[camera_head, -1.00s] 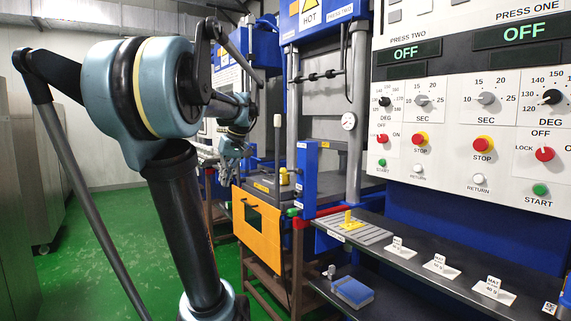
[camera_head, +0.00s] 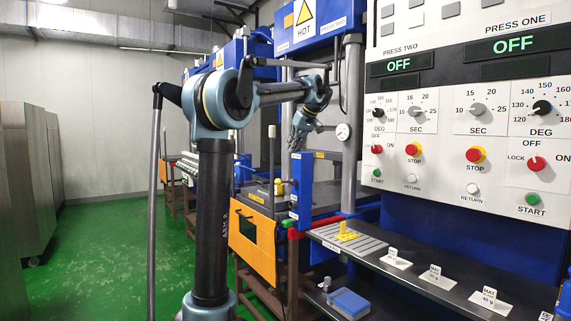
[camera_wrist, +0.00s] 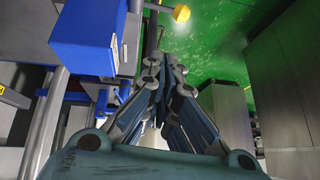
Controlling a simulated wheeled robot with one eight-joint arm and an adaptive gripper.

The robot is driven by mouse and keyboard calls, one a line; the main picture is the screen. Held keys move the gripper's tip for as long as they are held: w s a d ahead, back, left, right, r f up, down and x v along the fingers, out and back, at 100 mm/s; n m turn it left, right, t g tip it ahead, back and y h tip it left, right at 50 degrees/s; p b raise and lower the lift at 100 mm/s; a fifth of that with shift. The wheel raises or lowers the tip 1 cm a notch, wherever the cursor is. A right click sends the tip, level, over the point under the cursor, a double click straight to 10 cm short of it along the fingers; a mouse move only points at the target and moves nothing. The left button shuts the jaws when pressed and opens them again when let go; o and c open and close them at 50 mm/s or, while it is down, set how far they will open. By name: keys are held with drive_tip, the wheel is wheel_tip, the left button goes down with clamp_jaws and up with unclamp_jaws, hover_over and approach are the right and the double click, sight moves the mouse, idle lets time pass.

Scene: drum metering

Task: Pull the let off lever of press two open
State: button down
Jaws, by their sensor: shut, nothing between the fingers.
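Press two (camera_head: 318,22) stands at the centre, with a hot sign and its name plate. A short red bar with a green end (camera_head: 291,222) sits low at the blue post (camera_head: 301,185). I cannot tell for sure which is the let off lever. My gripper (camera_head: 295,145) is shut and empty, pointing down above the blue post, apart from both. In the wrist view, its closed fingers (camera_wrist: 163,75) show beside a blue block (camera_wrist: 88,38) and a yellow knob (camera_wrist: 181,12).
The control panel (camera_head: 470,110) fills the right; both displays read OFF. A dark shelf (camera_head: 400,262) with several cards and a yellow piece (camera_head: 345,233) runs below it. An orange panel (camera_head: 252,240) hangs at the press front. Green floor (camera_head: 100,250) is clear at left.

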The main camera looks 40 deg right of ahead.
hover_over(285, 182)
drive_tip(key=w, duration=0.2)
wheel_tip(285, 182, down, 8)
drive_tip(key=shift+s+a+f, duration=0.1)
drive_tip(key=shift+s+f, duration=0.15)
drive_tip(key=shift+f, duration=0.35)
drive_tip(key=shift+s+f, duration=0.25)
drive_tip(key=shift+f, duration=0.3)
drive_tip(key=shift+s+f, duration=0.15)
drive_tip(key=shift+f, duration=0.55)
